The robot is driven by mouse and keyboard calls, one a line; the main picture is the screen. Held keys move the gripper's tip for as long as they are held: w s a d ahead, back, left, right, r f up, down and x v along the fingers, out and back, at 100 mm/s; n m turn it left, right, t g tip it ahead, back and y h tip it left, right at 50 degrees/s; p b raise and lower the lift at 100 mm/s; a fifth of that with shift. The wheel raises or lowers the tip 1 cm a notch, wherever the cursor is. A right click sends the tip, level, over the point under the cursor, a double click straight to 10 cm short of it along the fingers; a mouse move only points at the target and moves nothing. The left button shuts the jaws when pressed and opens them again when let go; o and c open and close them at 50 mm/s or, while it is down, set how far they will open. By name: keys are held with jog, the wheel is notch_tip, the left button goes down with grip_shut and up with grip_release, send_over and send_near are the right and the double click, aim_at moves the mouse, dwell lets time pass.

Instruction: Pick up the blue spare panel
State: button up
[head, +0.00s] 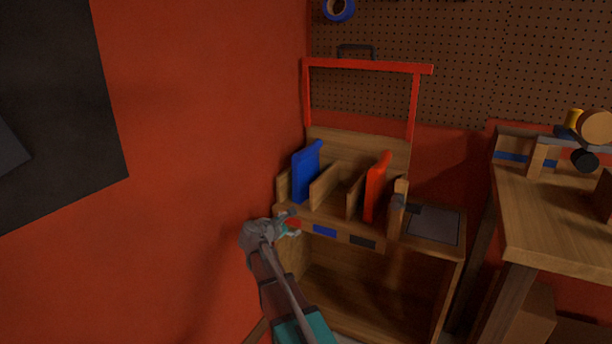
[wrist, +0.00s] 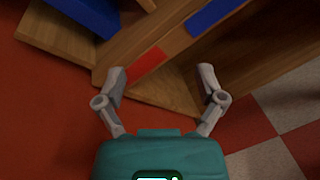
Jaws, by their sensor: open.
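The blue spare panel (head: 307,172) stands upright in the left slot of a wooden rack (head: 325,187) in the head view. In the wrist view a blue piece (wrist: 90,14) at the top left, cut by the frame edge, appears to be this panel. My gripper (head: 293,224) is in front of and below the rack's left end, apart from the panel. In the wrist view my gripper (wrist: 162,78) is open and empty, with its fingers spread over the rack's front edge and a red label (wrist: 147,62).
An orange-red panel (head: 376,187) stands in a slot further right. Blue (head: 324,231) and dark (head: 362,241) labels mark the rack's front. A red frame (head: 368,66) rises behind. The red wall (head: 205,130) is close on the left; a workbench (head: 560,215) stands right.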

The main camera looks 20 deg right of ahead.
aim_at(296, 188)
jog(key=w+r+n+t+h+b, duration=0.1)
jog(key=w+r+n+t+h, duration=0.1)
jog(key=w+n, duration=0.5)
notch_tip(296, 188, up, 3)
jog(key=shift+w+f+n+t, duration=0.1)
jog(key=shift+w+n+t, duration=0.25)
jog(key=shift+n+t, duration=0.35)
jog(key=shift+w+d, duration=0.1)
jog(key=shift+d, duration=0.1)
jog(key=shift+x, duration=4.05)
jog(key=shift+x, duration=2.7)
